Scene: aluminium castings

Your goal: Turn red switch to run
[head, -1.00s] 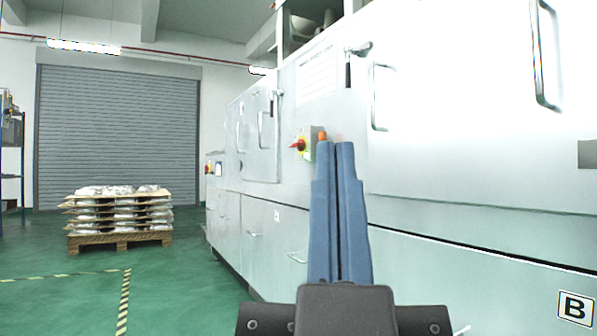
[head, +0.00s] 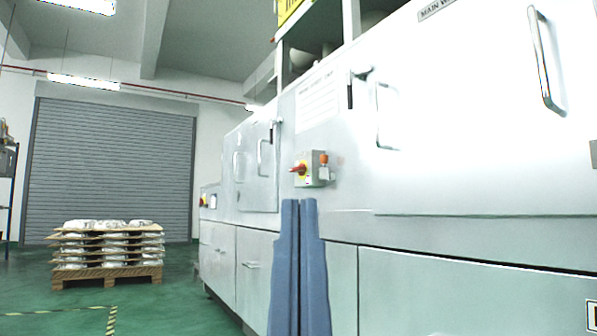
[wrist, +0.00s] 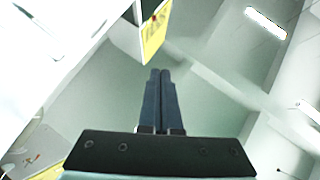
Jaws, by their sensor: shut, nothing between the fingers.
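The red switch (head: 299,169) is a rotary handle on a yellow plate, on the face of a small grey box (head: 316,168) fixed to the side of the white machine. My gripper (head: 299,201) is shut and empty, its two blue fingers side by side. In the head view its tips appear just below the switch box, and I cannot tell how far apart they are in depth. In the wrist view the gripper (wrist: 160,72) points toward a yellow sign and the ceiling. The switch's position marks are too small to read.
The white machine (head: 450,160) fills the right side, with protruding door handles (head: 546,60) and (head: 385,115). A second red switch (head: 203,201) shows farther along it. A loaded pallet (head: 108,250) stands at left before a roller shutter (head: 110,160). Green floor between is clear.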

